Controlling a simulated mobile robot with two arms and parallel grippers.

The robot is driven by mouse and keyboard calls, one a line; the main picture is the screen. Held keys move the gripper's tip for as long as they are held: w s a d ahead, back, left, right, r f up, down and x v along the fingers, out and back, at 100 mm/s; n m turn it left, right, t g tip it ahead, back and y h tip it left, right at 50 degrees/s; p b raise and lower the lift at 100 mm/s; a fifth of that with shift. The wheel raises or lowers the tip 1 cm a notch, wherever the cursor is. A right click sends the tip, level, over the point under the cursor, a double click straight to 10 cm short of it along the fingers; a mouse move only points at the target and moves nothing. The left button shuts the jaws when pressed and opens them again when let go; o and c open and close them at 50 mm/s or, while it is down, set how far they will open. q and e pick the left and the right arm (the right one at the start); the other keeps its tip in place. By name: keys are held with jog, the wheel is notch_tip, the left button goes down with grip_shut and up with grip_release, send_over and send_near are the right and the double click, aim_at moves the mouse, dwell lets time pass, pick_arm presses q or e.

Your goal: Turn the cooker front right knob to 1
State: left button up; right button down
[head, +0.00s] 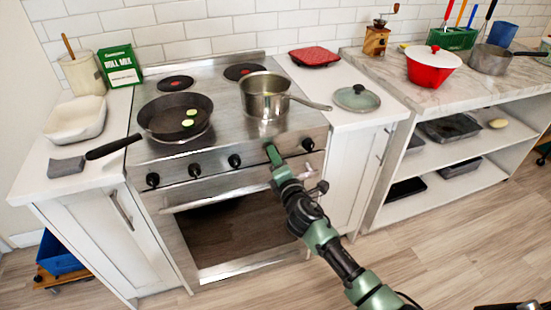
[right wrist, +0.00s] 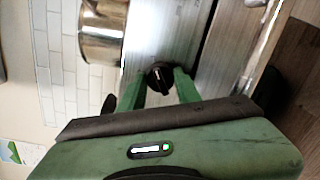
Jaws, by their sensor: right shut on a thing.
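The steel cooker (head: 215,185) has a row of black knobs on its front panel. Three show to the left of my right gripper (head: 273,152), the nearest being a black knob (head: 234,161); another knob (head: 308,144) is at the panel's right end. In the right wrist view, my right gripper (right wrist: 158,88) is shut on a black knob (right wrist: 160,76), with one green finger on each side. That knob is hidden behind the gripper in the head view. Its marking cannot be read. My left gripper is not in view.
A steel pot (head: 264,103) stands on the front right burner, just above the gripper. A black frying pan (head: 176,116) with green slices sits front left. A glass lid (head: 357,98) lies on the right counter. The oven handle (head: 235,190) runs below the knobs.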

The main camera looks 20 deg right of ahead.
jog(key=shift+f+m, duration=0.1)
jog(key=shift+m, duration=0.2)
dwell(0.4)
jog(key=c, duration=1)
grip_release()
jog(key=s, duration=0.8)
jog(key=shift+r, duration=0.25)
jog(key=shift+w, duration=0.1)
